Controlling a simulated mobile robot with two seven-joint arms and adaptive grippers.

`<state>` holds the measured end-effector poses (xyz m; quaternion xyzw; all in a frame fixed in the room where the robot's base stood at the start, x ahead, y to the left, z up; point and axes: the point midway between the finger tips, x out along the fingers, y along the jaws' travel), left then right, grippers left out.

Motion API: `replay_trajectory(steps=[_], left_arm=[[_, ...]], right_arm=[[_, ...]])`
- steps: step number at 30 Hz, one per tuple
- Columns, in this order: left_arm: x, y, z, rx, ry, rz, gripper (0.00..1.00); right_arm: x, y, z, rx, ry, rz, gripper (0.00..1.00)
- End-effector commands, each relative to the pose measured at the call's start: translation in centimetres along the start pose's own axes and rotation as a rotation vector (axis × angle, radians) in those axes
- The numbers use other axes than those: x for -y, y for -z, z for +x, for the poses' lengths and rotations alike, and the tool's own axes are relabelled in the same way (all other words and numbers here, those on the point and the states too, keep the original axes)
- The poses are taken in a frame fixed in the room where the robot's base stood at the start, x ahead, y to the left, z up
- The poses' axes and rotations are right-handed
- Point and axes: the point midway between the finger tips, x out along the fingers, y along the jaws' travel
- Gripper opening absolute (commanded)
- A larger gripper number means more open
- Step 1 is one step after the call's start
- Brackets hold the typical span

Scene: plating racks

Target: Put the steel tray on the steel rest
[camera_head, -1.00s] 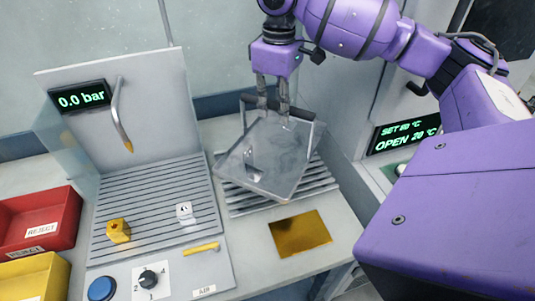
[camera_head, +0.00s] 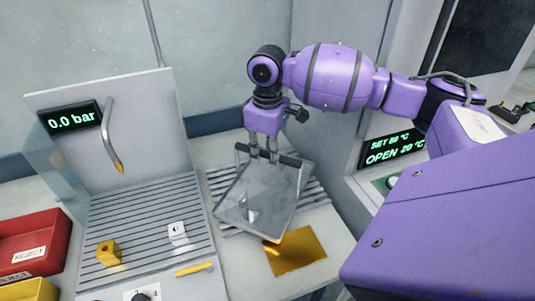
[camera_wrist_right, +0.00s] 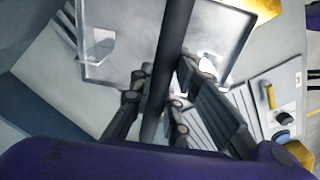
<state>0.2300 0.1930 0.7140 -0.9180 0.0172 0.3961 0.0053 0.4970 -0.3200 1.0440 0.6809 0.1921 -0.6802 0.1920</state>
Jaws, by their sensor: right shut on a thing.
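The steel tray (camera_head: 250,199) is a flat, shiny grey plate with a dark bar handle along its top edge. My right gripper (camera_head: 264,157) is shut on that handle, and the tray hangs tilted below it. In the right wrist view the handle runs between the fingers (camera_wrist_right: 165,105), with the tray (camera_wrist_right: 135,45) beyond. A ribbed grey rest (camera_head: 316,197) lies behind and under the tray, partly hidden by it. I cannot tell whether the tray touches it. My left gripper is not in view.
A gold plate (camera_head: 296,252) lies on the counter just in front of the tray. At left, a ribbed bench (camera_head: 140,222) with a 0.0 bar display holds a yellow block (camera_head: 108,253) and a white block (camera_head: 177,233). A red reject bin (camera_head: 32,240) stands far left.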

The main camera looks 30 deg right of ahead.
Motion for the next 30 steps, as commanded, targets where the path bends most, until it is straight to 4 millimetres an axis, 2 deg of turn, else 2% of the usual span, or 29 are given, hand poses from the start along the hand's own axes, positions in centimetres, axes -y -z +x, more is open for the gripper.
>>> replay_trajectory(steps=[4,5,9,20,23,30], left_arm=[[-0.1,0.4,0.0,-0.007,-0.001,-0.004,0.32],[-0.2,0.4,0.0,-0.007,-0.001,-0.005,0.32],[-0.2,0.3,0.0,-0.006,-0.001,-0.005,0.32],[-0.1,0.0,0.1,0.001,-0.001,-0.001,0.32],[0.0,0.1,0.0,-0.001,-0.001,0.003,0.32],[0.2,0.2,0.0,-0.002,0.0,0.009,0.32]], right_arm=[[0.0,0.1,0.0,-0.004,-0.001,0.0,0.0],[0.0,0.0,0.2,-0.001,-0.001,0.0,0.17],[0.0,0.0,0.2,-0.001,0.0,0.0,0.34],[0.0,0.0,-0.1,0.0,-0.001,0.0,0.34],[-0.1,0.1,-1.3,-0.003,-0.002,0.0,0.34],[-0.1,0.1,-6.4,-0.004,-0.003,0.0,0.34]])
